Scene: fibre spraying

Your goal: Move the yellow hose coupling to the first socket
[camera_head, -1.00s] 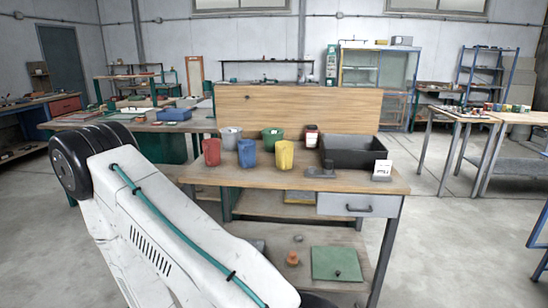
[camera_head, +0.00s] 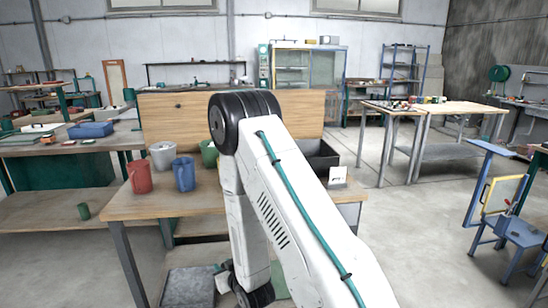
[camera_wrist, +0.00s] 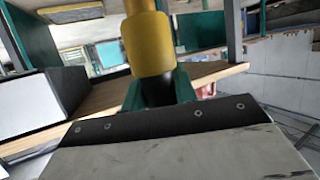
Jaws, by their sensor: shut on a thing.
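The yellow hose coupling (camera_wrist: 148,45) is in the wrist view, top centre, a yellow cylinder with a narrower top running out of the picture. My gripper (camera_wrist: 160,90) has green fingers at the coupling's lower end and is shut on it. In the head view my white arm bends down in front of the workbench; I cannot make out the gripper or the coupling there. I cannot pick out the first socket in either view.
A wooden workbench (camera_head: 130,207) stands ahead with a red cup (camera_head: 139,176), a blue cup (camera_head: 183,174) and a black tray (camera_head: 322,160). My arm hides part of it. Further tables stand right and left. Blue metal stands (camera_head: 507,212) are at far right. Floor between is clear.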

